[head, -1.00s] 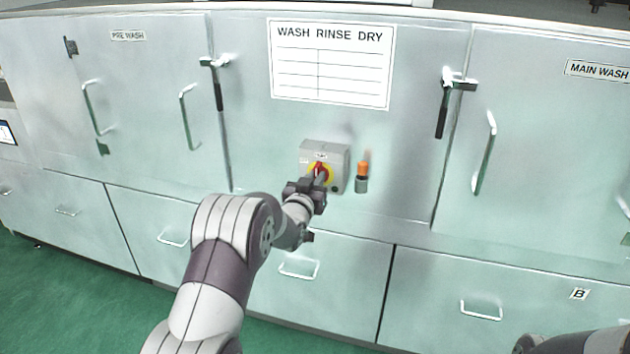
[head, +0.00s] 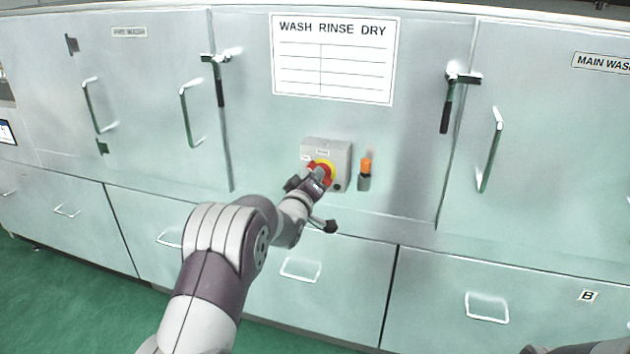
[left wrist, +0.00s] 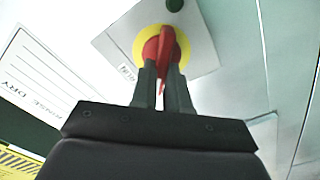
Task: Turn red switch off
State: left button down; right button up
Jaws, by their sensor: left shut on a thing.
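The red switch (head: 318,169) sits on a yellow disc on the front of a grey box (head: 341,153) fixed to the washer's front panel. In the left wrist view the red switch (left wrist: 165,52) shows as a red handle on a round red base, with the yellow disc around it. My left gripper (head: 321,174) is at the switch and hides part of it in the head view. In the left wrist view its two fingers (left wrist: 164,80) are shut on the red handle, one on each side. My right gripper is not in view.
An orange and grey cylinder (head: 365,172) stands out of the panel just right of the box. A "WASH RINSE DRY" sign (head: 333,60) is above. Door latches (head: 218,80) and handles (head: 490,150) stick out on both sides. Drawers with handles (head: 300,270) lie below.

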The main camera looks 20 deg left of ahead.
pick_arm(q)
jog(key=shift+a+f+n, duration=0.1)
jog(key=shift+f+n, duration=0.1)
jog(key=shift+n, duration=1.9)
jog(key=shift+f+n, duration=0.2)
jog(key=shift+n, duration=1.9)
jog(key=c, duration=1.1)
grip_release()
jog(key=s, duration=1.2)
jog(key=shift+s+a+b, duration=0.2)
jog(key=shift+s+b, duration=0.15)
jog(key=shift+b, duration=0.05)
